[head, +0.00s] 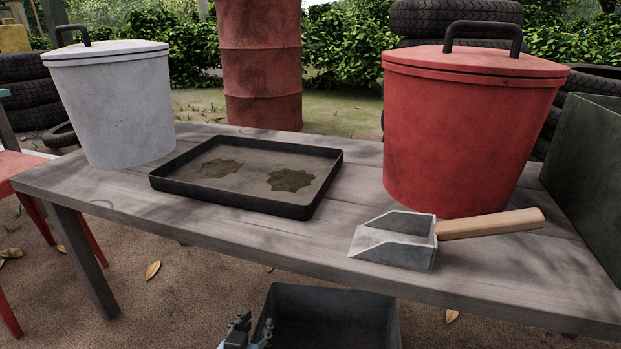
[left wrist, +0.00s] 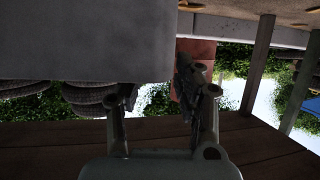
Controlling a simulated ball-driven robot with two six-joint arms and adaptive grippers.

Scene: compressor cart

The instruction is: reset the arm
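My left gripper (head: 243,332) shows at the bottom edge of the head view, in front of the table and low beside a dark open bin (head: 284,298). Only its tip end shows there; the rest of the arm is out of frame. In the left wrist view its two fingers (left wrist: 158,88) stand apart with a gap between them, and nothing is seen held. My right gripper is in neither view.
A wooden table (head: 130,205) holds a grey lidded bin (head: 115,105), a black tray (head: 250,205) with dark stains, a red lidded bin (head: 460,130) and a metal scoop (head: 400,240) with a wooden handle. A dark green box (head: 590,165) stands at right.

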